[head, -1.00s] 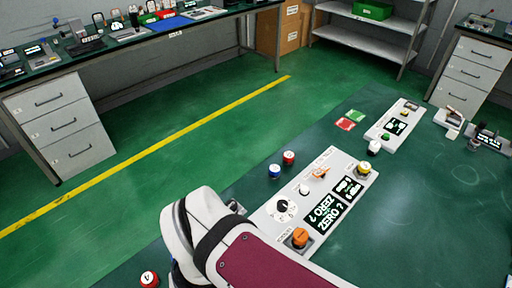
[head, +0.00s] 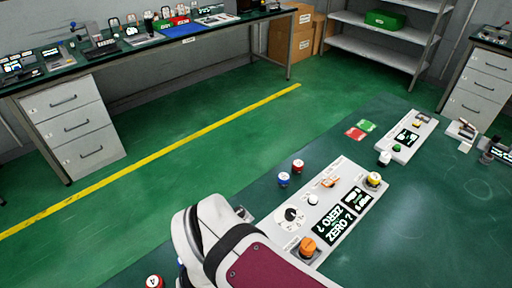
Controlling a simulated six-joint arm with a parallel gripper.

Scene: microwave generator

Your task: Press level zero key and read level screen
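A light grey control panel (head: 283,247) lies on the dark green table. One black screen (head: 334,225) on it shows "ZERO ?" in white, with the same text upside down above it. A second black screen (head: 358,200) beside it has text too small to read. The panel carries an orange knob (head: 308,246), a black dial (head: 291,216), a small white button (head: 313,200), an orange switch (head: 330,182) and a yellow-topped button (head: 374,179). I cannot tell which is the level zero key. My arm covers the panel's lower-left side; my gripper's fingertips are hidden.
Blue (head: 284,179) and red (head: 298,166) capped pieces stand behind the panel. A red-capped piece (head: 154,282) is at the bottom left. A smaller panel (head: 401,154) and red and green cards (head: 356,134) lie farther back.

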